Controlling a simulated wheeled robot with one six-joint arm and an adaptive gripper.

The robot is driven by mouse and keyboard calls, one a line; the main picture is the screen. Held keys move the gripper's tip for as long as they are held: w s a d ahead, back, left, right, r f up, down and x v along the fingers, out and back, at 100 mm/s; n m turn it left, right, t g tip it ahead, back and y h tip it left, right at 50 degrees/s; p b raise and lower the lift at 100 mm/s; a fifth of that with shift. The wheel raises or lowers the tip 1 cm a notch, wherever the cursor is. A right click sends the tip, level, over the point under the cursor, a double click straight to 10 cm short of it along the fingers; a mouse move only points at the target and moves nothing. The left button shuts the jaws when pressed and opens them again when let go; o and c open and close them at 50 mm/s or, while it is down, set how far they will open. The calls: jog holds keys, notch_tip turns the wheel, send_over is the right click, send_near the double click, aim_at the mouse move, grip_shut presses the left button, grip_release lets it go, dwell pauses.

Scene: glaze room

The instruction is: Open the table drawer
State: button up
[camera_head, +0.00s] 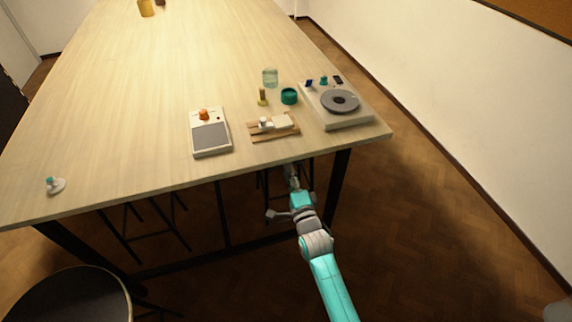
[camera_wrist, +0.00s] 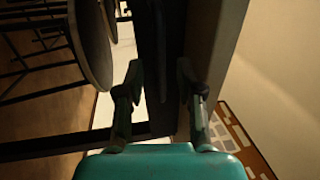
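The long light-wood table (camera_head: 130,110) fills the middle of the head view, on dark legs. No drawer front or handle can be made out in the head view; the area under the front edge is dark and partly hidden by the tabletop. My gripper (camera_head: 292,172) is at the table's front edge, towards its right corner, low by the edge. In the wrist view my gripper (camera_wrist: 160,76) has its two fingers apart with nothing held between them. A dark upright surface (camera_wrist: 160,40) shows beyond and between the fingers; I cannot tell whether it is the drawer.
On the tabletop near my arm are a grey-and-white device (camera_head: 211,137), a wooden board (camera_head: 262,136) and a turntable-like device (camera_head: 352,119). A round dark stool (camera_head: 70,300) stands at the lower left. Open floor (camera_head: 440,230) lies right of the arm, up to the white wall (camera_head: 470,90).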

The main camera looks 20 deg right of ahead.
jog(key=shift+w+r, duration=0.2)
jog(key=shift+w, duration=0.65)
jog(key=shift+w+r, duration=0.15)
jog(key=shift+w, duration=0.65)
grip_shut()
